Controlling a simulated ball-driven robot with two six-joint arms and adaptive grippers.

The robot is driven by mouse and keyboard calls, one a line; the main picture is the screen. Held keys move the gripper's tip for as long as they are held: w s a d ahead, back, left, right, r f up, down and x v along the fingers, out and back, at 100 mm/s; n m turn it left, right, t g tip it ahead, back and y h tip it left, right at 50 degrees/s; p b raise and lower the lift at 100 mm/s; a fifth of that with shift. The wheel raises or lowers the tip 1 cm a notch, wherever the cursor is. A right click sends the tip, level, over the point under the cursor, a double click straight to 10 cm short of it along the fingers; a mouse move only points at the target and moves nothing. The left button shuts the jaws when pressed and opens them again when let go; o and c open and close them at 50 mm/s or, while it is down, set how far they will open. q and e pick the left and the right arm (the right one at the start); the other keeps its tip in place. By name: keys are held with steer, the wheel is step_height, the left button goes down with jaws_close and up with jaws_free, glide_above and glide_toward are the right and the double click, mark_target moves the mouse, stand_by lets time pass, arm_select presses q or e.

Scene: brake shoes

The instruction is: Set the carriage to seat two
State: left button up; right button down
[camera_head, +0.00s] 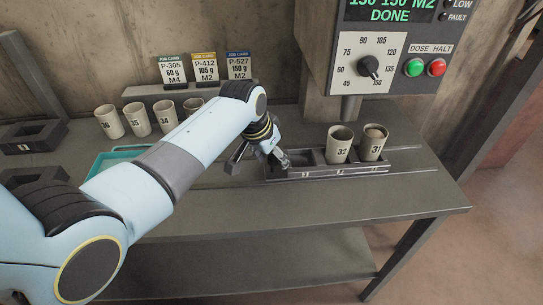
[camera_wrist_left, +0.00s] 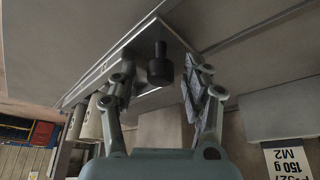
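The carriage (camera_head: 325,171) is a long dark tray under the dosing machine. Its front edge has several small marks. Cup 32 (camera_head: 338,150) and cup 31 (camera_head: 373,149) stand upright in its middle and right seats; the left seat looks empty. The machine's spout (camera_head: 350,107) hangs above and behind the cups. My left gripper (camera_head: 260,158) is at the carriage's left end, fingers spread. In the left wrist view a black knob (camera_wrist_left: 160,66) shows between the separated fingers; I cannot tell whether they touch it. My right gripper is out of view.
The machine's screen (camera_head: 388,11) reads DONE, above a dial (camera_head: 368,66) and green and red buttons. Several cups, including cup 35 (camera_head: 138,120), stand at the back left before three job cards (camera_head: 205,68). A teal tray (camera_head: 112,157) lies partly behind my arm. The bench's front right is clear.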

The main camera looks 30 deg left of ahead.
arm_select(q)
steer(key=shift+r, duration=0.1)
steer(key=v, duration=1.2)
